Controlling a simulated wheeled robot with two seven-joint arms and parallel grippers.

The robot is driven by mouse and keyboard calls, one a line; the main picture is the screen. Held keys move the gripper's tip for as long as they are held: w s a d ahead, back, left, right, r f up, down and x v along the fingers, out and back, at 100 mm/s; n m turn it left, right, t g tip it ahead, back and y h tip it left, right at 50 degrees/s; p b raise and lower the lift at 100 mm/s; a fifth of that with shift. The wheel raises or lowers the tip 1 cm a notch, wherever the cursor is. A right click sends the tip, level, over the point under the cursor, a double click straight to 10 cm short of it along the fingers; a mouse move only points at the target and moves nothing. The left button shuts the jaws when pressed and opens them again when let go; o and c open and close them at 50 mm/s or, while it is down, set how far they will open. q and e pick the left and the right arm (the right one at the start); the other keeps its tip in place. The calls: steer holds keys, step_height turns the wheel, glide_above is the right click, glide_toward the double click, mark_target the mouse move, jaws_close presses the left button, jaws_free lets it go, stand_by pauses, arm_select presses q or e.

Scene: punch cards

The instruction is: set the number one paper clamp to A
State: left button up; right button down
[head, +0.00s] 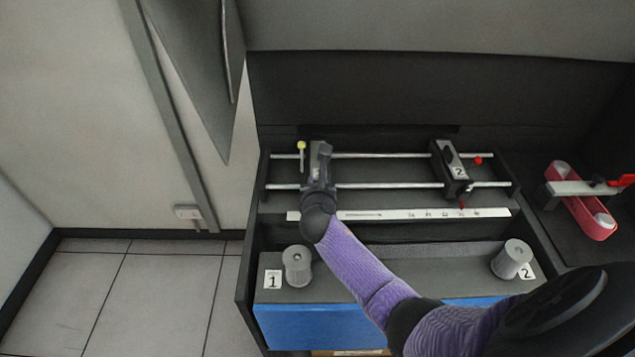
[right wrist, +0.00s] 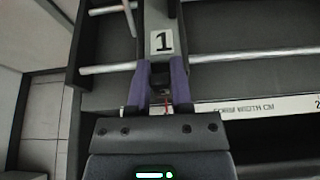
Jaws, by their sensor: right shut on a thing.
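The number one paper clamp (head: 313,152) is a dark block on two metal rails at the left end, largely hidden by my right gripper (head: 318,183) in the head view. In the right wrist view its white label "1" (right wrist: 163,42) is clear. My right gripper (right wrist: 160,82) has its purple fingers shut on the dark near part of this clamp. The white scale strip (head: 390,214) runs along the front of the rails; "FORM WIDTH CM" reads in the right wrist view, but I cannot make out an A. My left gripper is out of view.
The number two paper clamp (head: 449,168) sits further right on the rails (head: 385,186), with red knobs. A yellow-tipped lever (head: 301,147) stands at the left. Two grey knobs, 1 (head: 297,266) and 2 (head: 512,259), stand in front. A red-and-white device (head: 583,205) lies right.

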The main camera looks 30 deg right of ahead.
steer(key=w+a, duration=0.1)
steer(key=a, duration=0.2)
steer(key=shift+w+f+b, duration=0.1)
steer(key=shift+w+b, duration=0.2)
steer(key=shift+w, duration=0.05)
steer(key=shift+d, duration=0.1)
steer(key=c, duration=1)
jaws_free()
steer(key=o, duration=0.5)
steer(key=shift+w, duration=0.1)
